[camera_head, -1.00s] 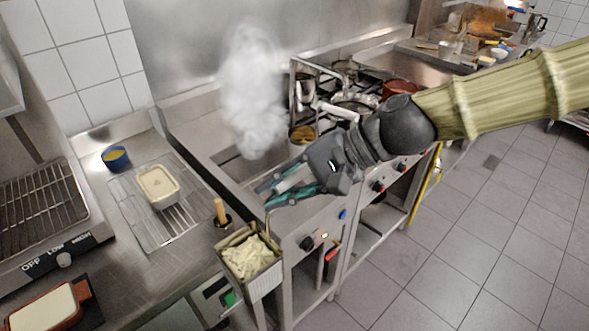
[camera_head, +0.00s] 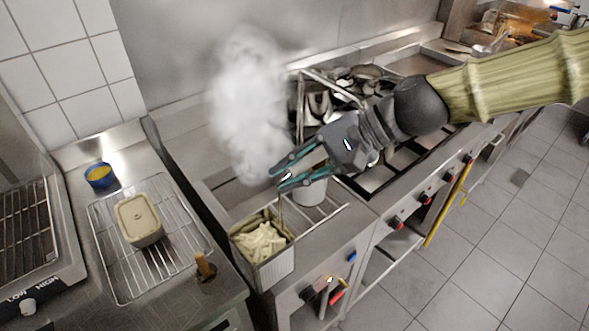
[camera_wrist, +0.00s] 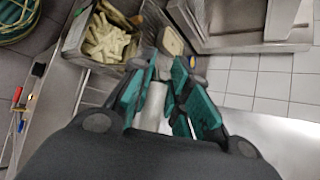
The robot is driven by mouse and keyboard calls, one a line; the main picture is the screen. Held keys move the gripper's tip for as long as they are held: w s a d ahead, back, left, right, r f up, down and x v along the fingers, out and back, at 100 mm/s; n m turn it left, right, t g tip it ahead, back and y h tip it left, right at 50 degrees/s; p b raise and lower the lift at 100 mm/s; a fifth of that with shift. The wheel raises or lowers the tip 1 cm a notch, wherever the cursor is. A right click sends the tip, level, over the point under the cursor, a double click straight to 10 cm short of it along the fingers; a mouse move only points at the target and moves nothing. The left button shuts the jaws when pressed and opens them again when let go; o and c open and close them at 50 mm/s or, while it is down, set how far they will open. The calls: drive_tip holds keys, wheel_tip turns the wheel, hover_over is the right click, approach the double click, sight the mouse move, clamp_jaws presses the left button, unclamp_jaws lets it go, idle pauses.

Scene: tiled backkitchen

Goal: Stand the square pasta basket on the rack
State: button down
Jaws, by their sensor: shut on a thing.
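The square metal pasta basket (camera_head: 265,250), full of pale pasta, hangs upright below my gripper (camera_head: 278,178) at the cooker's front left. A thin handle rises from its back edge to the fingertips, which are closed on it. In the wrist view the basket (camera_wrist: 108,40) is at the upper left, just beyond my gripper (camera_wrist: 160,62). A wire rack (camera_head: 187,243) lies on the left counter with a pale rectangular container (camera_head: 138,220) on it. More parallel metal rods (camera_head: 338,212) show on the cooker right of the basket. The basket's underside is hidden.
A white cylindrical vessel (camera_head: 312,188) stands behind my fingers, partly hidden. Steam (camera_head: 245,110) hides part of the cooker. A blue cup (camera_head: 100,175) and a wooden-handled item (camera_head: 205,265) are on the left counter. Pans (camera_head: 350,85) crowd the back of the stove.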

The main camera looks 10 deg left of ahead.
drive_tip(key=w+a+f+p, duration=0.1)
drive_tip(key=w+f+p, duration=0.1)
drive_tip(key=w, duration=0.5)
drive_tip(key=w+a+f+p, duration=0.2)
drive_tip(key=w+p, duration=0.3)
drive_tip(key=w, duration=0.2)
drive_tip(key=shift+w+f, duration=0.15)
drive_tip(key=shift+f, duration=0.25)
drive_tip(key=shift+f, duration=0.15)
drive_tip(key=c, duration=1.4)
unclamp_jaws()
drive_tip(key=shift+o, duration=0.2)
drive_tip(key=b+v, duration=0.3)
drive_tip(key=v, duration=0.9)
drive_tip(key=shift+b, duration=0.35)
